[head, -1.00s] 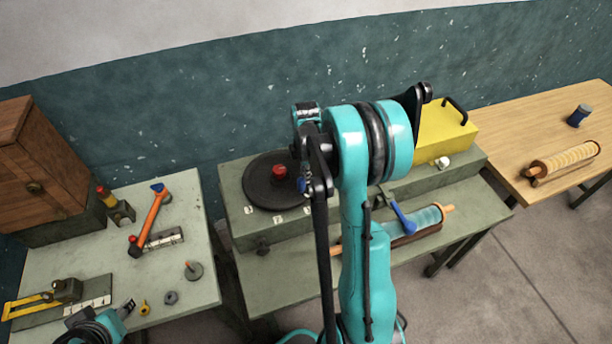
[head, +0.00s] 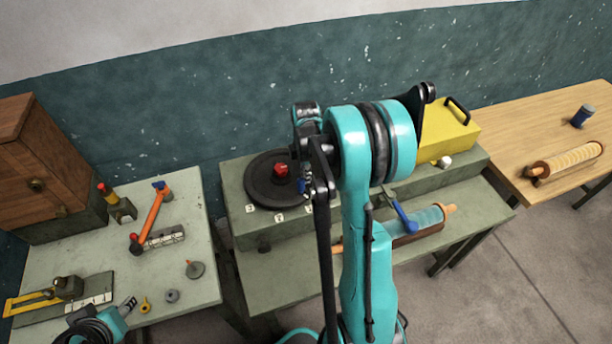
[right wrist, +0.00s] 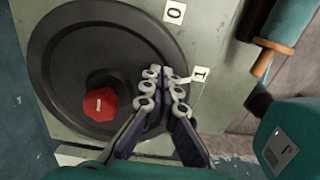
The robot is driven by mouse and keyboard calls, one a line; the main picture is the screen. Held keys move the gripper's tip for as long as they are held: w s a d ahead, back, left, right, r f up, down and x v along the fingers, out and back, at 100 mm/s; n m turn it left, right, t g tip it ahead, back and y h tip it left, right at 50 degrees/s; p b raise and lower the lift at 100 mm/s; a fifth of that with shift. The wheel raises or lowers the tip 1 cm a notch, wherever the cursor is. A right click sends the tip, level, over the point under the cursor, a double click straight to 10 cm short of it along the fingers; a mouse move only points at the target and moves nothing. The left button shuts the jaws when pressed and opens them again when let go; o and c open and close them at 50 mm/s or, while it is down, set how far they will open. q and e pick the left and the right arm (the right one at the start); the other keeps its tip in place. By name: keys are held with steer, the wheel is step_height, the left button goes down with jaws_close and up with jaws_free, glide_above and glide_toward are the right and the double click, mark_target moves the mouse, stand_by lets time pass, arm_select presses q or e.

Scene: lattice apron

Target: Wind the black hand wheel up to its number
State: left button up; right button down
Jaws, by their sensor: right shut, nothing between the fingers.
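The black hand wheel (head: 258,190) lies flat on the grey-green housing, with a red knob (head: 281,170) on it. Number plates 0 (right wrist: 174,12) and 1 (right wrist: 200,74) sit beside the rim. A small pale tip shows between the rim and plate 1. My right gripper (right wrist: 163,80) is shut and empty over the rim, near plate 1; contact is unclear. My left gripper (head: 126,304) is at lower left; its jaws are unclear.
The left table (head: 60,250) holds several tools. A wooden table (head: 520,120) stands at right. My right arm hides part of the housing.

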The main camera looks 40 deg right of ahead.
steer(key=shift+a, duration=0.45)
stand_by(0.6)
steer(key=shift+d, duration=0.15)
steer(key=shift+d+b, duration=0.3)
steer(key=shift+d, duration=1.1)
step_height(320, 180, up, 8)
steer(key=p, duration=0.5)
stand_by(0.4)
